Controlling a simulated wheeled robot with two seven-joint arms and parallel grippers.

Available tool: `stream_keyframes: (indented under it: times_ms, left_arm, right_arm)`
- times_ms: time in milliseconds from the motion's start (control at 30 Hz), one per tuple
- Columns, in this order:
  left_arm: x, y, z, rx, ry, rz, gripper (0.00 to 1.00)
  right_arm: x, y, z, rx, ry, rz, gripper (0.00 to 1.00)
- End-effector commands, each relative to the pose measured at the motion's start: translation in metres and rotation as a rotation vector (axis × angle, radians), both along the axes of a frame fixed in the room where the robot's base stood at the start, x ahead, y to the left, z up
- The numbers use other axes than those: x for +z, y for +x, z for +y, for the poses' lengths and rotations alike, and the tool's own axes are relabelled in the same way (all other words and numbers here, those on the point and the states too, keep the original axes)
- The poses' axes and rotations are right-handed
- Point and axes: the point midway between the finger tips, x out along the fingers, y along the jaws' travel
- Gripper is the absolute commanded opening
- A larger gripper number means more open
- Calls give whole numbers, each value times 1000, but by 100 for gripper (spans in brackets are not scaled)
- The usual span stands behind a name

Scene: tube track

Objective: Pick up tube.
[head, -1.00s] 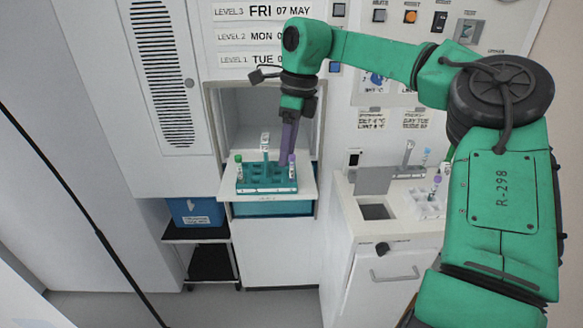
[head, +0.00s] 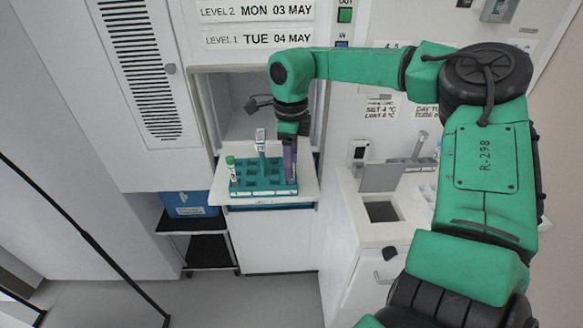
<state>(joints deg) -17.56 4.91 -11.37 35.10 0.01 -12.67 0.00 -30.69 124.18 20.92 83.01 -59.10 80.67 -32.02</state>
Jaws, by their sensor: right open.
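A teal tube rack (head: 258,191) stands on the white pull-out shelf (head: 306,190) of the wall opening. A green-capped tube (head: 231,168) stands at its left end. A taller pale tube-like piece (head: 260,143) rises at the back middle. My right gripper (head: 290,176) points down over the rack's right end, its purple fingers low at the rack's top. It is open. The purple-capped tube at that end is now mostly or fully hidden by the fingers, and I cannot tell whether they touch it. My left gripper is not in view.
To the right is a white counter with a square hole (head: 381,211) and a raised grey flap (head: 382,178). A blue box (head: 188,204) sits on a black cart at lower left.

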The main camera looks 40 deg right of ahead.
Motion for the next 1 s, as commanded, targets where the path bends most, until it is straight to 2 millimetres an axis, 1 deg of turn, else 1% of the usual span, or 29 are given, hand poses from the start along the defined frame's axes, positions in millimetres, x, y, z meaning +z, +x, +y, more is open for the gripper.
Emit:
stream_keyframes:
  times_ms: [33, 67, 100, 200, 367, 400, 467, 500, 533, 867, 1000]
  left_arm:
    - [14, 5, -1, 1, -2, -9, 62]
    - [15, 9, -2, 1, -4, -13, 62]
    - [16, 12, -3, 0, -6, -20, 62]
    - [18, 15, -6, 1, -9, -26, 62]
    - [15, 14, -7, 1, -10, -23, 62]
    - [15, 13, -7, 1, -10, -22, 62]
    - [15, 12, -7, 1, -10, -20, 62]
    - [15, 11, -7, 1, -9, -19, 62]
    - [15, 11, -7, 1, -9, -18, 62]
    - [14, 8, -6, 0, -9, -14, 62]
    - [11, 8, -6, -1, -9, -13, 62]
  right_arm:
    - [-4, -1, -1, 0, 3, 6, 54]
    - [-11, -1, -1, 1, 3, 6, 54]
    - [-19, -1, -1, 1, 0, 3, 54]
    - [-29, 0, -1, 0, 1, -1, 54]
    - [-31, 0, -1, -1, 0, -1, 54]
    - [-31, 0, -1, -1, 0, -1, 47]
    - [-31, 0, -1, -1, 0, -1, 24]
    - [-31, 0, -1, -1, 0, -1, 8]
    - [-31, 0, -1, -1, 0, -1, 0]
    - [-30, 0, -1, -1, 0, -3, 0]
    - [-21, 1, -2, 0, -2, -4, 0]
